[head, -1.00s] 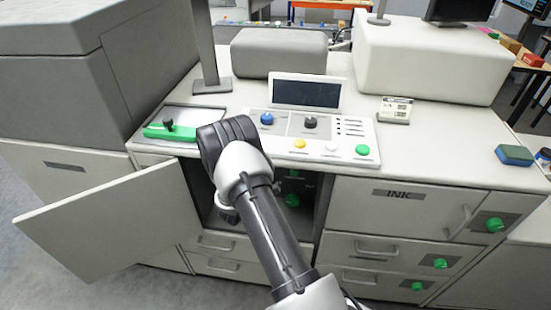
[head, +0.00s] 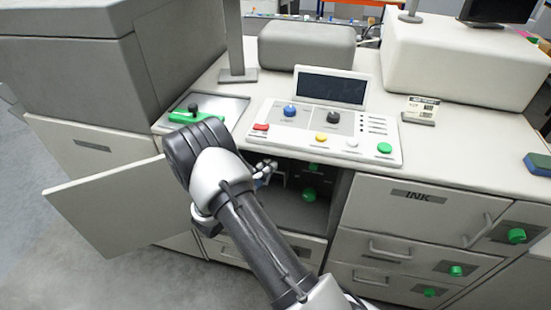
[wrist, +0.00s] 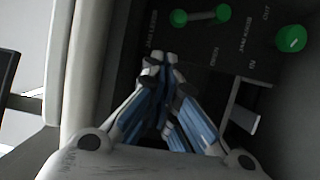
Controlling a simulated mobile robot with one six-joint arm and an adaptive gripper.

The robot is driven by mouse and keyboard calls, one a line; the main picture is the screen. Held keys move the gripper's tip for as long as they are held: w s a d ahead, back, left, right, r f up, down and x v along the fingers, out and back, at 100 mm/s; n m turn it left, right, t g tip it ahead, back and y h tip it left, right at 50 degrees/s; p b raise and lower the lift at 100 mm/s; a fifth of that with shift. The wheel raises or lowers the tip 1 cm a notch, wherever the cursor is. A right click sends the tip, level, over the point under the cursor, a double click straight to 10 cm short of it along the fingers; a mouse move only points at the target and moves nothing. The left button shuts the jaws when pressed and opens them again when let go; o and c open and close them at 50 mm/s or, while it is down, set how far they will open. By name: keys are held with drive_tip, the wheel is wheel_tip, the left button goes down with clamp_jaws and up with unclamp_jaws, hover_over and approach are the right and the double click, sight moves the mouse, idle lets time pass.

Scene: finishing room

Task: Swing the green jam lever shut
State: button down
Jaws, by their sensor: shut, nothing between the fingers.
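The green jam lever (wrist: 200,16) shows in the wrist view as a short bar with a round knob at each end, on a dark panel with small lettering. In the head view it is a small green spot (head: 313,167) inside the open cabinet. A round green knob (wrist: 290,38) sits right of it in the wrist view and also shows in the head view (head: 310,194). My gripper (wrist: 166,72) is shut and empty, its tips below and left of the lever in the wrist view. In the head view it shows at the cabinet opening (head: 268,168), apart from the lever.
The cabinet door (head: 110,210) stands open to the left. Drawers with green knobs (head: 456,271) lie to the right under the INK compartment (head: 420,205). The control panel (head: 335,130) is above the opening. A separate green handle (head: 196,117) lies on the worktop tray.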

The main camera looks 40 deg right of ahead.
wheel_tip(320, 180, down, 9)
drive_tip(key=n+t+h+b, duration=0.2)
drive_tip(key=n+b, duration=0.3)
drive_tip(key=n, duration=0.1)
drive_tip(key=s+r+b+x, duration=0.1)
drive_tip(key=s+b+x, duration=0.1)
drive_tip(key=x, duration=1)
drive_tip(key=shift+s+d+r+b, duration=0.15)
drive_tip(key=shift+d+r+b, duration=0.25)
drive_tip(key=shift+d, duration=0.15)
